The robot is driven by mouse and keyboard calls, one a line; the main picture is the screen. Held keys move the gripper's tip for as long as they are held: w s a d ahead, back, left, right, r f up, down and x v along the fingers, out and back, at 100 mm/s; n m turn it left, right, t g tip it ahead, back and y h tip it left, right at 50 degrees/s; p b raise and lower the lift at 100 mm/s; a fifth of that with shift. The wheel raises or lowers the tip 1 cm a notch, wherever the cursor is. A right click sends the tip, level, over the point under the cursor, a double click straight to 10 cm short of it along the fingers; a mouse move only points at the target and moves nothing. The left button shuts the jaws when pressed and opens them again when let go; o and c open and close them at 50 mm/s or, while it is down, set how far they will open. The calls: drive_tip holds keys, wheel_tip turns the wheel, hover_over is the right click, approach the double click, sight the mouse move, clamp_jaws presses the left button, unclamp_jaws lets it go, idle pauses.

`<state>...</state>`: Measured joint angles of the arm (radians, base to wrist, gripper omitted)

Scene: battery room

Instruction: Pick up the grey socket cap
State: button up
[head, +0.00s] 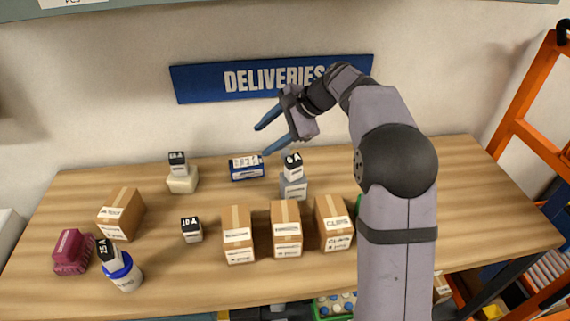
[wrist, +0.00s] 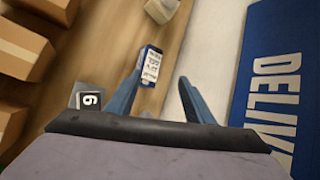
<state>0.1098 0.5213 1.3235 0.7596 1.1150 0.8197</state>
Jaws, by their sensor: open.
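The grey socket cap (head: 294,189) stands on the wooden bench, right of centre near the back. A small white and black box marked 6 A (head: 293,166) sits on top and hides part of it. In the wrist view the box's top (wrist: 90,101) shows left of my fingers, with a little grey around it. My gripper (head: 260,141) is open and empty, raised near the wall. Its blue fingers point left and down in the head view.
A blue and white box (head: 246,168) lies left of the cap. A cream block (head: 183,181) carries another small box. Cardboard boxes (head: 286,230) stand in front. A maroon block (head: 71,252) is far left. The bench (head: 480,190) is clear at right.

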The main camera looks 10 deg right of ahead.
sight(285, 150)
drive_tip(key=w+d+f+m+t+y, duration=0.1)
drive_tip(key=d+f+m, duration=0.2)
drive_tip(key=w+d+f+m+t+y, duration=0.1)
drive_tip(key=d+f+m, duration=0.2)
drive_tip(key=d+m, duration=0.1)
drive_tip(key=w+d+f+m+t+y+b, duration=0.1)
drive_tip(key=d+f+m+y, duration=0.1)
drive_tip(key=d+f+m, duration=0.1)
drive_tip(key=shift+d+f+m+t, duration=0.1)
drive_tip(key=shift+d+m+t, duration=0.3)
drive_tip(key=shift+d, duration=0.35)
drive_tip(key=shift+p+x, duration=1.05)
drive_tip(key=shift+x, duration=2.7)
drive_tip(key=shift+s, duration=0.1)
drive_tip(key=c, duration=1.2)
